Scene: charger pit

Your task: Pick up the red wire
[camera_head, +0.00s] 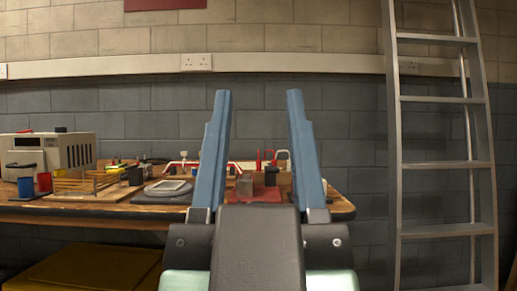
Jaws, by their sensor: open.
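My gripper (258,95) points up in the middle of the view. Its two blue fingers are wide apart, with nothing held between them. Beyond it is a wooden workbench (105,213). Between the fingers, at the bench's back, a thin red bent shape (271,153) looks like the red wire. Another thin red piece (183,164) shows just left of the left finger; I cannot tell whether it is wire. Both are small, and the fingers hide part of the bench around them. The gripper appears in front of the bench, apart from both red pieces.
A red mat (268,194) with a small brown block (245,186) lies between the fingers. A beige instrument (68,150), cups and a grey tray (167,187) stand on the left. A ladder (440,160) leans at the right. A yellow box (90,268) sits below the bench.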

